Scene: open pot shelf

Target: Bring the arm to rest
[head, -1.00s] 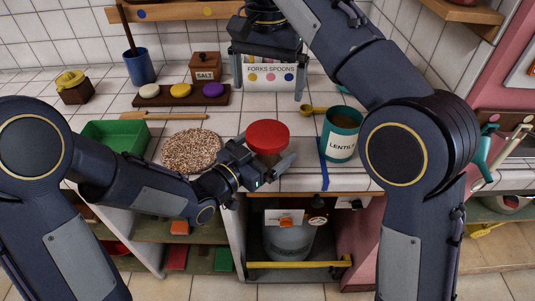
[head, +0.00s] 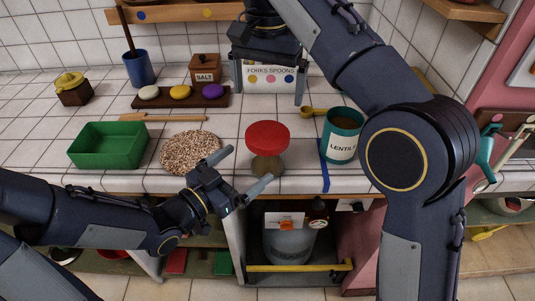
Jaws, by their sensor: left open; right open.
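My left gripper (head: 244,172) is open and empty in the head view, low at the counter's front edge. Its fingers point up and right, just left of and below a jar with a red lid (head: 267,136). The jar stands upright on the counter, apart from the fingers as far as I can tell. My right gripper (head: 268,78) is at the back of the counter, its open fingers on either side of the white box labelled FORKS SPOONS (head: 268,75). Whether the fingers touch the box I cannot tell.
A speckled round mat (head: 190,152), a green tray (head: 108,146) and a wooden spoon (head: 165,117) lie to the left. A teal LENTILS tin (head: 342,136) stands right of the jar, beside a blue strip (head: 323,165). Below is an open shelf with a grey pot (head: 290,244).

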